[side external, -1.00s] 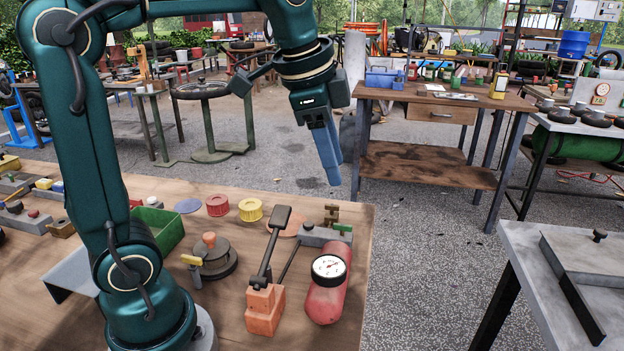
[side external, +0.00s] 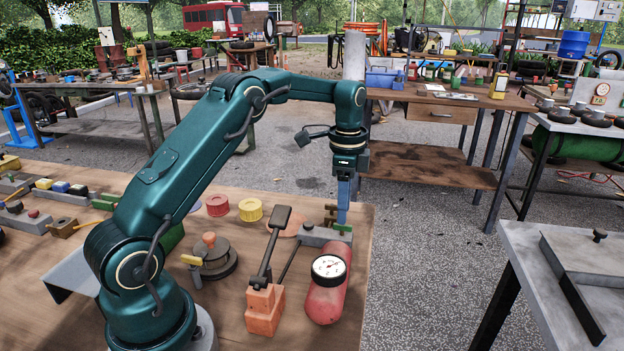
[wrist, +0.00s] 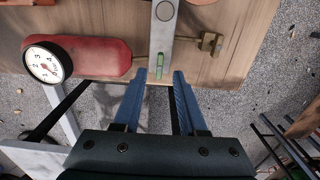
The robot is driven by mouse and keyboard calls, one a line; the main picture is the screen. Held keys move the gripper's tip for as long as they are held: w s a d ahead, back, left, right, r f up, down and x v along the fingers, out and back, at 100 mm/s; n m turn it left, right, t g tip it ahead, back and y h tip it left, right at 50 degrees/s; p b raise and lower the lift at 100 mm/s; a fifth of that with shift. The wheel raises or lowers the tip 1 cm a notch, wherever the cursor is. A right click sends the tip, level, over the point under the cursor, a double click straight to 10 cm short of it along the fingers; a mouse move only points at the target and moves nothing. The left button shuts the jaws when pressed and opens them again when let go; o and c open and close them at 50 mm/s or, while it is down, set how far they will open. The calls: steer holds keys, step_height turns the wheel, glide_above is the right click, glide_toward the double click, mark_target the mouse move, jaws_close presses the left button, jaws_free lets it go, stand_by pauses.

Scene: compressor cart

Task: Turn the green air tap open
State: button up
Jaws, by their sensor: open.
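The green tap handle (side external: 341,228) sits on a grey block (side external: 314,236) near the table's right edge. In the wrist view the green handle (wrist: 160,66) lies lengthwise along the grey bar (wrist: 161,40), just ahead of the fingertips. My gripper (side external: 343,218) points down over the handle in the side view. Whether a finger touches the handle cannot be told.
A red tank (side external: 327,296) with a white gauge (side external: 328,268) stands in front of the tap. A brass fitting (wrist: 210,42) is beside the bar. An orange pump with a lever (side external: 265,308) stands to the left. The table edge is close by on the right.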

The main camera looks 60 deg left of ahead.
mark_target(343, 227)
steer(key=shift+f, duration=1.6)
jaws_close()
